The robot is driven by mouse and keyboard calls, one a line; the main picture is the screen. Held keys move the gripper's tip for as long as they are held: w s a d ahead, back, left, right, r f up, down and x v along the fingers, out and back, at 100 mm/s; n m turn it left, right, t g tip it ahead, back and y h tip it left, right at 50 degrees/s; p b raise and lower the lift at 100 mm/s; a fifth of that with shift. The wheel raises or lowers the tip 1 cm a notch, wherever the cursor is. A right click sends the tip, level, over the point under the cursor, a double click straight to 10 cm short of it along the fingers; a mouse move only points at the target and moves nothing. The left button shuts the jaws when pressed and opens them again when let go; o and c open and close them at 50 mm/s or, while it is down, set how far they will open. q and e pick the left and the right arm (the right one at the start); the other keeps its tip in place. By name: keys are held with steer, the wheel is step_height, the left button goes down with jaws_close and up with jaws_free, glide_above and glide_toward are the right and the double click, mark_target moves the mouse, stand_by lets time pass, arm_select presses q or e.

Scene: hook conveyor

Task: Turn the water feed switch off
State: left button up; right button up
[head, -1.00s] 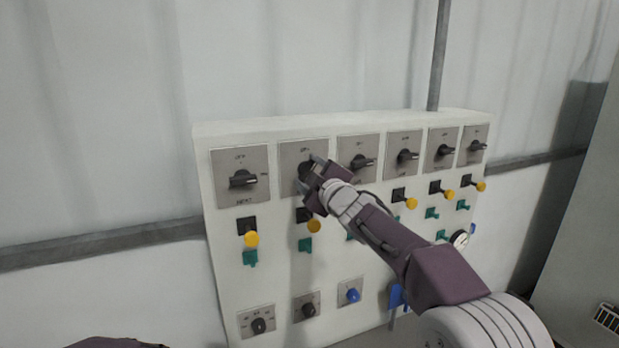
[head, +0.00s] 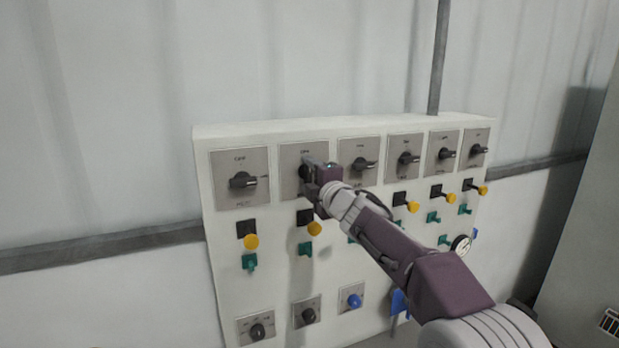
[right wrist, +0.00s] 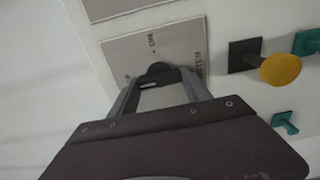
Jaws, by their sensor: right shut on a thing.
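The water feed switch (head: 303,171) is a black rotary knob on a square grey plate, second from the left in the panel's top row. The right wrist view shows its black knob (right wrist: 157,71) on the plate, with the word ON and lettering ending in "TER" printed there. My right gripper (head: 309,174) is shut on the knob, with one finger on each side of it in the right wrist view (right wrist: 158,78). The gripper hides part of the knob and plate, so the knob's exact angle is hard to tell. My left gripper is out of view.
The white panel (head: 225,225) holds similar knobs, including one to the left (head: 242,180) and one to the right (head: 363,164). Yellow buttons (head: 251,242) and green switches (head: 249,262) sit below. A corrugated wall (head: 90,120) stands behind.

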steer(key=shift+f, duration=0.3)
steer(key=o, duration=1.4)
steer(key=shift+c, duration=0.2)
steer(key=shift+s+r, duration=0.1)
steer(key=shift+r, duration=0.1)
steer(key=shift+s, duration=0.1)
steer(key=shift+b+v, duration=0.8)
steer(key=shift+v, duration=0.3)
steer(key=b+v, duration=0.1)
steer(key=v, duration=0.5)
steer(key=shift+s, duration=0.3)
steer(key=shift+d, duration=0.1)
